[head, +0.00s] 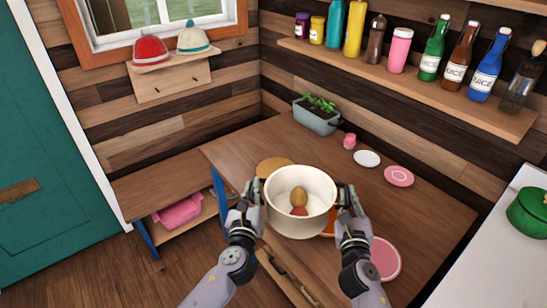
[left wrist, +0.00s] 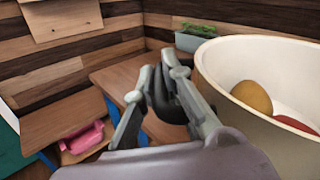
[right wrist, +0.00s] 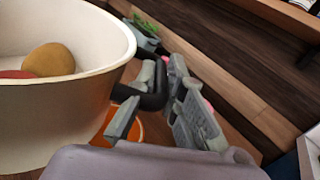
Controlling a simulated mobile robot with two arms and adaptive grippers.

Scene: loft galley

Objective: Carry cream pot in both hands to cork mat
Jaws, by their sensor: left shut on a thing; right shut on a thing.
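The cream pot (head: 300,222) is held up between my two grippers above the wooden counter. A brown, egg-shaped thing (head: 298,196) and a red thing lie inside it. My left gripper (head: 256,194) is shut on the pot's left handle; the dark handle (left wrist: 160,95) shows between its fingers in the left wrist view. My right gripper (head: 344,198) is shut on the right handle (right wrist: 155,92). The pot looks about level. A round tan mat (head: 272,166), likely the cork mat, lies on the counter behind the pot's left side, partly hidden by it.
A planter (head: 316,118) stands at the counter's back. Another pink plate (head: 386,258) is near my right arm. An orange round thing (head: 328,234) is mostly hidden beneath the pot.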

